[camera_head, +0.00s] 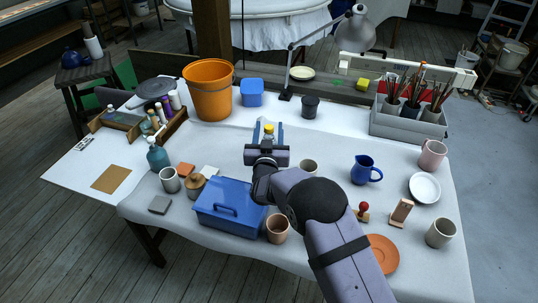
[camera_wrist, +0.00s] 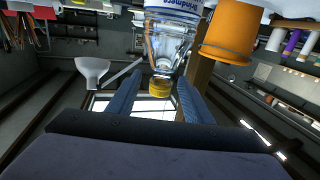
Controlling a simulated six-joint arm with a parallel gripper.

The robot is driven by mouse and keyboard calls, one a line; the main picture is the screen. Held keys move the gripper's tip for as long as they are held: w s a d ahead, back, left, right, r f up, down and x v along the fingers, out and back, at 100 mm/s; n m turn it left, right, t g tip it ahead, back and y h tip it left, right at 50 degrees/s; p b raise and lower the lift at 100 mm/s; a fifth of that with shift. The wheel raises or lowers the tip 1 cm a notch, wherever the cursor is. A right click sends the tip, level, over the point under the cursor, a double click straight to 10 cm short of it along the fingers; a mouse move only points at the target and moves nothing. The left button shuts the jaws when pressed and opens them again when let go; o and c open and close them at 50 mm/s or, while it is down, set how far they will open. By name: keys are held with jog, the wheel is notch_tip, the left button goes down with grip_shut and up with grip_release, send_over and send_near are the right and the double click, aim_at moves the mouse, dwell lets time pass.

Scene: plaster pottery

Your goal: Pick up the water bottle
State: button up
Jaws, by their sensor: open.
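The water bottle (camera_wrist: 168,42) is clear with a yellow cap and a blue-and-white label. The wrist view is upside down, so the bottle stands upright on the table. In the head view only its yellow cap (camera_head: 269,129) and a little of its neck show; my gripper hides the rest. My gripper (camera_head: 268,133) is open, with blue fingers to the left and right of the cap. In the wrist view the fingers (camera_wrist: 158,90) are spread apart with the cap between them in the picture. I cannot tell how far the bottle reaches between them.
A blue toolbox (camera_head: 230,208) and brown cup (camera_head: 277,228) stand near my arm. A grey cup (camera_head: 309,168) and blue jug (camera_head: 365,170) are to the right. An orange bucket (camera_head: 209,88), blue box (camera_head: 252,92) and dark cup (camera_head: 310,106) stand behind.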

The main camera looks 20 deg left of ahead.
grip_shut()
dwell(1.3)
jog(key=shift+r, duration=0.2)
